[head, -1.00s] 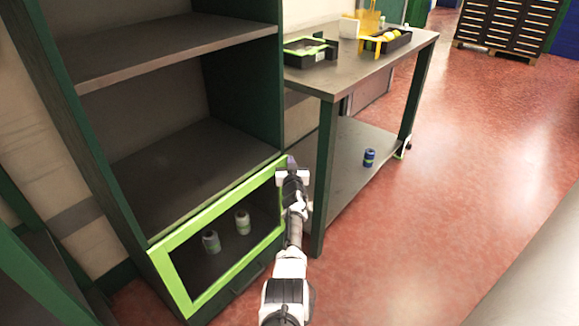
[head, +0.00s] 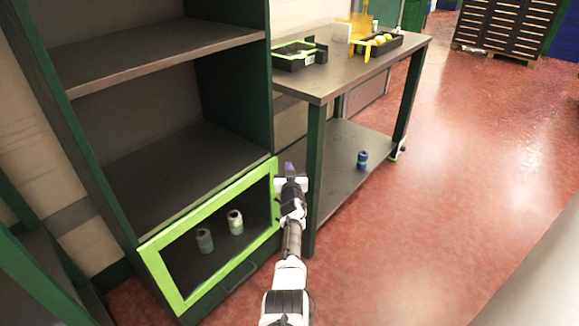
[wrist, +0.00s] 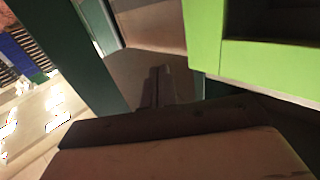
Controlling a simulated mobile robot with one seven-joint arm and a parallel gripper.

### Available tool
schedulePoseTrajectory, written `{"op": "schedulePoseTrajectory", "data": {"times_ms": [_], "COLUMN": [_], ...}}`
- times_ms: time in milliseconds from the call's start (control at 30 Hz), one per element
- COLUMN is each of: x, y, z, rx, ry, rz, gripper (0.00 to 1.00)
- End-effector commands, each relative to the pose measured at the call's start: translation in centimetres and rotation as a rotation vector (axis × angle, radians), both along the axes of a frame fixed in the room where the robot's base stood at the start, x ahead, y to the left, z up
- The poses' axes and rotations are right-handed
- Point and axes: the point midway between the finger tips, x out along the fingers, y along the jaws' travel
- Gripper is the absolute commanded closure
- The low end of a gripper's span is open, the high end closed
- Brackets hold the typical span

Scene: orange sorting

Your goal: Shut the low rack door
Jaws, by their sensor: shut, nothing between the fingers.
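The low rack door (head: 160,268) is a bright green frame around a see-through pane at the bottom of the tall dark rack (head: 200,165). It looks flush or nearly flush with the rack front; I cannot tell if a small gap is left. My gripper (head: 290,168) is shut and empty, just right of the door's right edge. I cannot tell whether it touches the door. In the wrist view, the shut fingers (wrist: 160,85) point between the green door frame (wrist: 205,40) and a dark green post (wrist: 75,50).
Two small cans (head: 235,222) stand behind the pane. A workbench (head: 345,75) with trays stands right of the rack; a blue can (head: 362,159) sits on its lower shelf. Its near leg (head: 314,170) is close to my gripper. Red floor (head: 450,190) is clear at right.

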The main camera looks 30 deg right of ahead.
Motion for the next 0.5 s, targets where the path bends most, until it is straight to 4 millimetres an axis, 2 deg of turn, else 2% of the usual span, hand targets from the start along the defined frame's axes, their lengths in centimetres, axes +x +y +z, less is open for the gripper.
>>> {"op": "schedulePoseTrajectory", "data": {"times_ms": [33,200,333,500], "x": [-1.7,-5.2,-7.3,-8.9], "y": [-0.8,-1.8,-2.4,-2.9], "z": [0.6,0.4,0.3,0.1], "rx": [0.002,0.004,0.004,0.003], "ry": [0.005,0.003,0.002,0.002], "rz": [-0.009,-0.008,-0.009,-0.007], "gripper": [1.0,1.0,1.0,1.0]}}
